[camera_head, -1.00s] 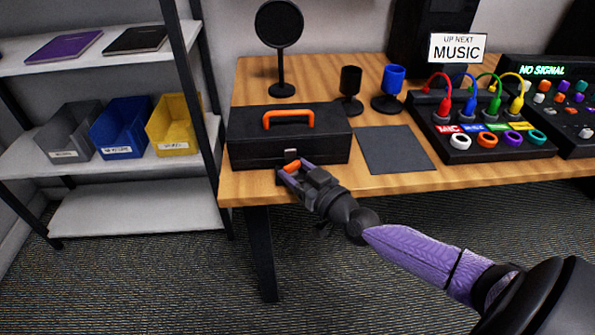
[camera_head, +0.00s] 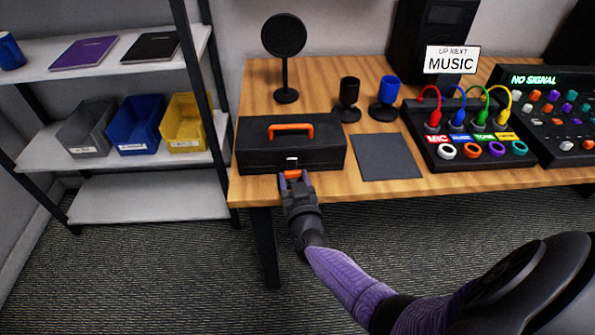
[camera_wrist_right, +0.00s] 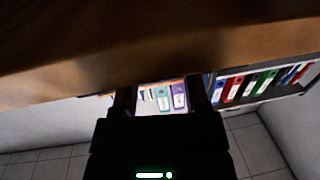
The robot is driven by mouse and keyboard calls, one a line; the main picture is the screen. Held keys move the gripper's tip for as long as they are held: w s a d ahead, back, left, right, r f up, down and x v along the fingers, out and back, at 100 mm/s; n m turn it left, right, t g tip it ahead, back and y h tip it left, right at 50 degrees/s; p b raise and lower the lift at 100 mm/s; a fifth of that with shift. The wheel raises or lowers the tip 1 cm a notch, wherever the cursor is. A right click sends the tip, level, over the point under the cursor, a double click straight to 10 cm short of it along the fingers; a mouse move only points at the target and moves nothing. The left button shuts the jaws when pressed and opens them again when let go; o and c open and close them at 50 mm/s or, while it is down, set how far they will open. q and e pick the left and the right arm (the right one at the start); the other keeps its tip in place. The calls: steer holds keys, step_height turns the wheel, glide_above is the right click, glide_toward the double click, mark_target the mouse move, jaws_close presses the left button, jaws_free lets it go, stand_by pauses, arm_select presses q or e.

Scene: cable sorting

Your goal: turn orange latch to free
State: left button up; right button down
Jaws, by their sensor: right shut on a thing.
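A black toolbox (camera_head: 258,154) with an orange handle (camera_head: 290,128) stands closed near the front edge of the table. The orange latch (camera_head: 292,174) is at the middle of its front, low down, with a small silver plate (camera_head: 292,162) showing above it. My right gripper (camera_head: 294,179) comes up from below and is shut on the orange latch, one finger on each side. In the right wrist view, the two fingers (camera_wrist_right: 160,97) reach up under the dark brown table edge; the latch cannot be made out there. My left gripper is not in view.
A shelf (camera_head: 150,197) with bins stands left. The floor in front is clear.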

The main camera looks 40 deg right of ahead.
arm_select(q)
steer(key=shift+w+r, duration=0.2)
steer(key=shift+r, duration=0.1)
arm_select(e)
steer(key=shift+a+m+g+h, duration=0.15)
steer(key=shift+m+g+h, duration=0.25)
steer(key=shift+m+h, duration=0.3)
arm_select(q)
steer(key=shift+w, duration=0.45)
arm_select(e)
steer(key=shift+h, duration=0.4)
steer(key=shift+c, duration=1.8)
jaws_free()
steer(key=shift+w, duration=0.1)
steer(key=shift+s+a+p, duration=0.15)
steer(key=shift+s+p, duration=0.15)
steer(key=shift+p, duration=0.2)
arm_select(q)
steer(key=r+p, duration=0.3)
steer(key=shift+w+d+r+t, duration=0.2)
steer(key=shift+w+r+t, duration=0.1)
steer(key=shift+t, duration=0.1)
arm_select(e)
steer(key=v, duration=0.9)
